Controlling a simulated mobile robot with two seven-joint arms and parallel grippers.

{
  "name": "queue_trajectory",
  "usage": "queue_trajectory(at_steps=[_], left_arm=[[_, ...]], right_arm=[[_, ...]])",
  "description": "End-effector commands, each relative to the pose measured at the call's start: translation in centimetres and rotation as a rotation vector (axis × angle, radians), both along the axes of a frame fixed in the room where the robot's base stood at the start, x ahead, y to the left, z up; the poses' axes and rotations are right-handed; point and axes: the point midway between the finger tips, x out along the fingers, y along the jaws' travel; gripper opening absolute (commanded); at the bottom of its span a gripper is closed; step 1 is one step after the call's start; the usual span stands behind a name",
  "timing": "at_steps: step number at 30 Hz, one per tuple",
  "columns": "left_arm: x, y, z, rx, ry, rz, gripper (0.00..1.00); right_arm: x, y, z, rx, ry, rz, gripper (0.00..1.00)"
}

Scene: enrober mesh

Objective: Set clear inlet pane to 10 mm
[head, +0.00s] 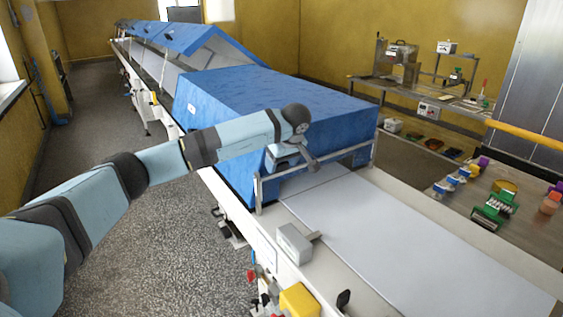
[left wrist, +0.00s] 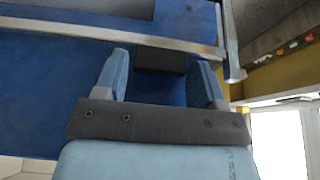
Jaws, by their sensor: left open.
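The blue enrober hood (head: 270,92) ends at an inlet above the pale belt (head: 400,240). A metal frame (head: 258,192) with a crossbar stands in front of this inlet. I cannot clearly make out the clear pane itself or its gap. My left gripper (head: 298,162) is at the crossbar, pointing at the inlet. In the left wrist view the left gripper (left wrist: 160,62) is open, with a dark block (left wrist: 160,59) between or just beyond its fingers. I cannot tell whether they touch it. The crossbar (left wrist: 110,34) runs just beyond the fingertips. My right gripper is out of view.
A side table at right holds a green item (head: 493,210) and several small coloured parts. Open floor (head: 170,240) lies left of the machine.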

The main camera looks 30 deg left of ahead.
Motion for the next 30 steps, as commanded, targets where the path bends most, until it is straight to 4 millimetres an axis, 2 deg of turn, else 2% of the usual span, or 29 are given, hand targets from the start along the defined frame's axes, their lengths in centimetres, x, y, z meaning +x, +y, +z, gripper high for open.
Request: queue_trajectory(at_steps=[7,8,14,15,18,24,30], left_arm=[[0.0,0.0,-0.1,0.0,-0.001,0.0,0.64],[0.0,0.0,-0.1,0.0,-0.001,0.0,0.59],[0.0,0.0,-0.1,0.0,-0.001,0.0,0.13],[0.0,0.0,-0.1,0.0,-0.001,0.0,0.1],[0.0,0.0,-0.6,0.0,0.0,0.0,0.1],[0.0,0.0,-3.1,-0.001,0.0,0.001,0.1],[0.1,0.0,-3.1,-0.001,-0.001,0.001,0.1]], right_arm=[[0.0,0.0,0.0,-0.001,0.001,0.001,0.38],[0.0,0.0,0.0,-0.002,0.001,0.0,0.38],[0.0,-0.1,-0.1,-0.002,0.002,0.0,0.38],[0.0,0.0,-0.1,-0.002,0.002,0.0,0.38],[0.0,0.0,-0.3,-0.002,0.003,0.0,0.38],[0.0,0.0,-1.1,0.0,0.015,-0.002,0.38],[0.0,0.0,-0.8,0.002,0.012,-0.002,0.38]])
